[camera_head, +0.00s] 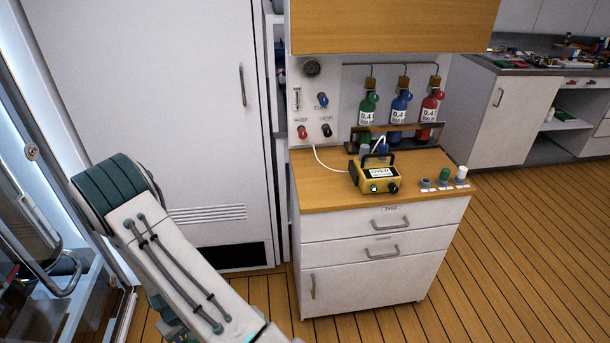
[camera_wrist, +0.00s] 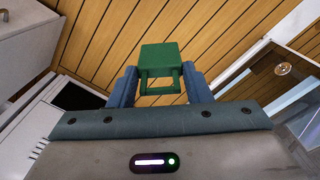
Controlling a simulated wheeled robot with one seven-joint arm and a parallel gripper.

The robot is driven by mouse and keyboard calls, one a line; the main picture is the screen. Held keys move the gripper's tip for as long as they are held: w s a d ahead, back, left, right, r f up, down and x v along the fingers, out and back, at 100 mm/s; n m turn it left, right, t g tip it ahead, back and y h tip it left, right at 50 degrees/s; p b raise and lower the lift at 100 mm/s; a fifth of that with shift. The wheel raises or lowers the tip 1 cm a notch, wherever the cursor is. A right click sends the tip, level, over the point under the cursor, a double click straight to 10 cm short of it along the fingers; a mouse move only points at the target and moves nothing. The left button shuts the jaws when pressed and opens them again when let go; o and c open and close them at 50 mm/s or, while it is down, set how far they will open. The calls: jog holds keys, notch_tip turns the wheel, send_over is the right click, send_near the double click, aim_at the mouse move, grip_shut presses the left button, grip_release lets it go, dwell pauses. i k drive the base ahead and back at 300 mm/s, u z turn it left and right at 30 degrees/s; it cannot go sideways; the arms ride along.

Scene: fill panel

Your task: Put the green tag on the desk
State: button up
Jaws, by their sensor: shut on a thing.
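A green tag (camera_wrist: 161,56) is held in my gripper (camera_wrist: 160,86) in the wrist view. It has a solid square head and an open frame below, and the two blue fingers are shut on it from either side. Behind it is wooden plank floor. In the head view my arm is at the lower left, and the gripper and tag are out of sight. The desk is probably the wooden-topped cabinet (camera_head: 325,192) in the middle, apart from my arm.
On the desk stand a yellow device (camera_head: 374,178) with a white cable, small grey, green and white knobs (camera_head: 444,175) on the right, and a rack with green, blue and red bottles (camera_head: 400,109). The front left of the top is clear. A wooden overhead cabinet (camera_head: 390,25) hangs above.

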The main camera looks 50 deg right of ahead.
aim_at(326, 185)
jog(key=z, duration=1.4)
